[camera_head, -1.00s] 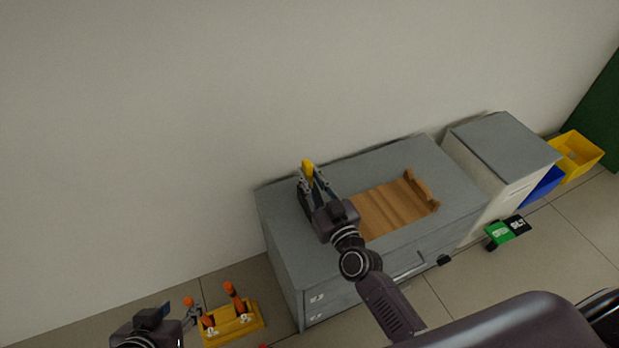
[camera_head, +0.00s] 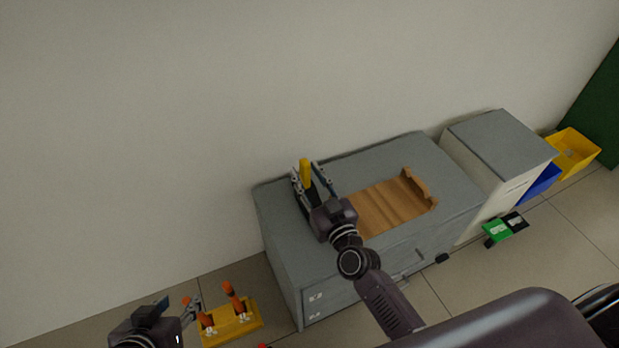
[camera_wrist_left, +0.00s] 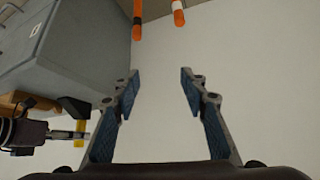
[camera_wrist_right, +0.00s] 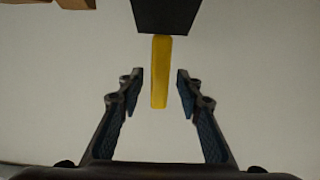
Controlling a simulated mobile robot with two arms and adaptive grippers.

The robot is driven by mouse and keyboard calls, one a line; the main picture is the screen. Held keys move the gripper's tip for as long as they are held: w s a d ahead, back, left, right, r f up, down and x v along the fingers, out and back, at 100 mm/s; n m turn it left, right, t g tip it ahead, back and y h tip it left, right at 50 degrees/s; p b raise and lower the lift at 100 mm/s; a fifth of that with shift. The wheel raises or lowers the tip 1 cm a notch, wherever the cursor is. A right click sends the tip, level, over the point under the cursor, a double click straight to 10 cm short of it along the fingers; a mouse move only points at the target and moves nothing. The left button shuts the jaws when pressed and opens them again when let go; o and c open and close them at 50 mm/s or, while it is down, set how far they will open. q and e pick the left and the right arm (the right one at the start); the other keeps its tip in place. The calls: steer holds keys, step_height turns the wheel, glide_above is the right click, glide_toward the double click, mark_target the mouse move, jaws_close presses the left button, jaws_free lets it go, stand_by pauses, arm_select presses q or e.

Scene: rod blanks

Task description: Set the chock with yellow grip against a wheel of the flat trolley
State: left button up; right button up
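The chock has an upright yellow grip (camera_head: 305,172) and a black body (camera_head: 312,197), at the left back of the grey cabinet top. In the right wrist view the yellow grip (camera_wrist_right: 160,72) lies between the open fingers of my right gripper (camera_wrist_right: 159,78), with gaps on both sides; the black body (camera_wrist_right: 165,15) is at the top edge. My right gripper (camera_head: 307,176) is around the grip in the head view. My left gripper (camera_wrist_left: 160,78) is open and empty; in the head view it is low at the left (camera_head: 190,308). I cannot make out a flat trolley.
The grey cabinet (camera_head: 285,245) carries a brown wooden tray (camera_head: 385,207). A yellow base with orange posts (camera_head: 236,322) stands on the floor at left. A pale cabinet (camera_head: 495,150), blue bin (camera_head: 540,181), yellow bin (camera_head: 575,152) and green-black item (camera_head: 497,230) are at right.

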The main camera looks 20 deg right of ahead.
arm_select(q)
steer(key=shift+s, duration=0.1)
arm_select(e)
steer(key=shift+r, duration=0.1)
arm_select(q)
steer(key=s+a+f+g+y+p, duration=0.1)
steer(key=s+a+f+g, duration=0.1)
steer(key=s, duration=0.7)
steer(key=shift+a+f+g+p, duration=0.4)
steer(key=shift+f+g, duration=0.2)
steer(key=shift+g, duration=0.6)
arm_select(e)
steer(key=s+d, duration=0.1)
steer(key=s, duration=1.1)
steer(key=shift+d, duration=0.2)
